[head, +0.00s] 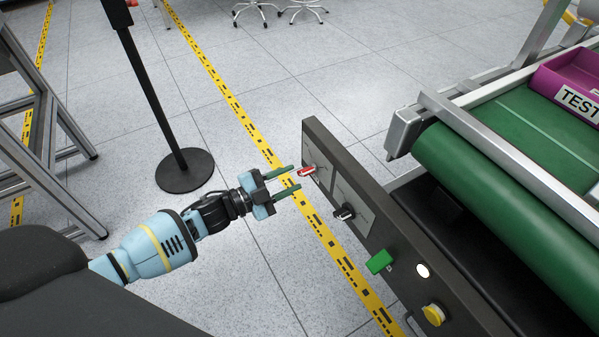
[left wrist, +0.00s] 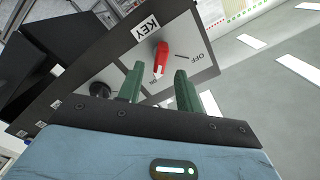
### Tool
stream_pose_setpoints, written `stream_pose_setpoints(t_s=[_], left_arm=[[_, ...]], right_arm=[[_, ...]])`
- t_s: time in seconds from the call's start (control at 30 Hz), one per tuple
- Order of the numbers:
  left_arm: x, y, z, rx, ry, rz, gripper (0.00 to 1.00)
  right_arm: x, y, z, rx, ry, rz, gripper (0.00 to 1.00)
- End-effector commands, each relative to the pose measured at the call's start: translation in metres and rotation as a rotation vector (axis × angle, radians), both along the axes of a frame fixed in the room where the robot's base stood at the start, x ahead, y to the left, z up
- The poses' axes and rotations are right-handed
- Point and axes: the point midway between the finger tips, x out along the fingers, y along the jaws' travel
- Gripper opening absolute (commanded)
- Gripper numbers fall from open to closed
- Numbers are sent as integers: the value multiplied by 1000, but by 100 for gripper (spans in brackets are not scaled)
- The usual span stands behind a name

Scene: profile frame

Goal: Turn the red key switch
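The red key switch (head: 307,171) sits on a grey plate near the far left end of the dark control panel (head: 399,236). In the left wrist view the red key switch (left wrist: 162,58) has a white arrow tip, under a KEY label, with an OFF mark to its right. My left gripper (head: 296,179) is open, its two green fingers pointing at the panel just short of the switch. My right gripper is not in view.
A black knob (head: 344,212), green switch (head: 380,262), white light (head: 423,271) and yellow button (head: 434,315) follow along the panel. A green conveyor (head: 480,185) with a purple TEST bin (head: 570,82) lies behind it. A black post base (head: 185,170) stands left of the gripper.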

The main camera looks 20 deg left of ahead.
Motion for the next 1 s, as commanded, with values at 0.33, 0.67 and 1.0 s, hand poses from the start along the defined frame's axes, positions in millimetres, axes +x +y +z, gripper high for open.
stream_pose_setpoints(t_s=[0.33, 0.67, 1.0], left_arm=[[-22, 17, 0, 0, -1, -1, 35], [-22, 17, 0, 0, -1, -1, 35], [-48, 6, -23, -43, 74, 34, 35]], right_arm=[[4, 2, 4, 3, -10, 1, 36], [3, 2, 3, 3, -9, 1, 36], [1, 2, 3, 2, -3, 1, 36]])
